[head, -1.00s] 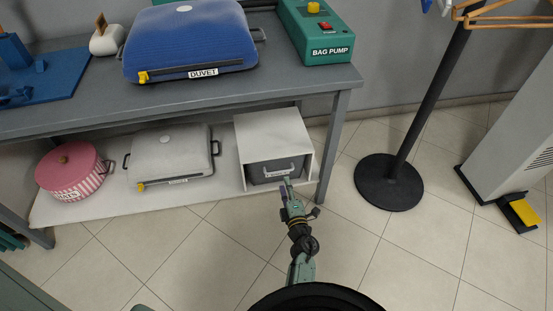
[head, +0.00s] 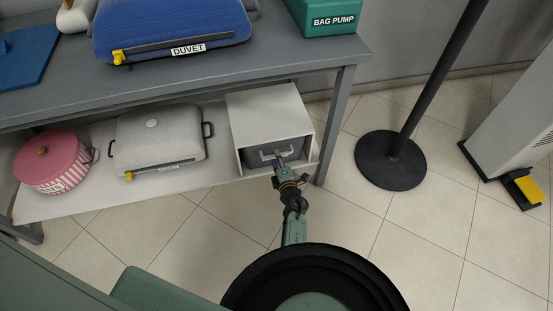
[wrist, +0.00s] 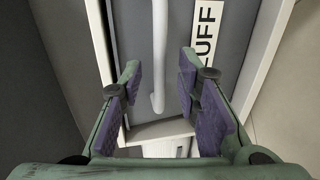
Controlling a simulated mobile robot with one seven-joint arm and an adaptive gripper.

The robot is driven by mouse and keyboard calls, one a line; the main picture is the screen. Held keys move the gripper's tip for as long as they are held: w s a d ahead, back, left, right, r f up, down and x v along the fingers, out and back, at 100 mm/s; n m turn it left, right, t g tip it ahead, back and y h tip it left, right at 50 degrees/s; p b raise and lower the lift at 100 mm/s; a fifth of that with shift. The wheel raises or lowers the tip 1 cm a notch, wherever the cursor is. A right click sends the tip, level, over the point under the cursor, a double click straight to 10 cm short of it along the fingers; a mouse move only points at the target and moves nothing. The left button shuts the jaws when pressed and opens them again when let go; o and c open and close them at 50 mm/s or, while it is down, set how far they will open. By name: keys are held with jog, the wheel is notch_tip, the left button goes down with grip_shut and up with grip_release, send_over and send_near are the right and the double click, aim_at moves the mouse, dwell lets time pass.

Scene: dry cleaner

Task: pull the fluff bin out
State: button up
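The fluff bin (head: 260,160) is a grey drawer inside a white open-fronted box (head: 264,112) on the lower shelf. It has a pale bar handle (head: 268,154) on its front. In the wrist view the handle (wrist: 159,50) runs up and down, and a label (wrist: 207,35) reading partly "LUFF" is to its right. My gripper (head: 281,167) is at the bin front and hides part of it. In the wrist view my gripper (wrist: 160,72) is open, with one finger on each side of the handle and gaps on both sides.
A grey case (head: 158,140) and a pink striped round box (head: 52,162) share the lower shelf to the left. A table leg (head: 337,125) stands close right of the box. A black stand base (head: 390,160) is further right. The tiled floor (head: 215,215) in front is clear.

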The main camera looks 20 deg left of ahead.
jog(key=shift+b+x, duration=0.35)
jog(key=shift+x, duration=0.85)
jog(key=shift+c, duration=0.6)
grip_shut()
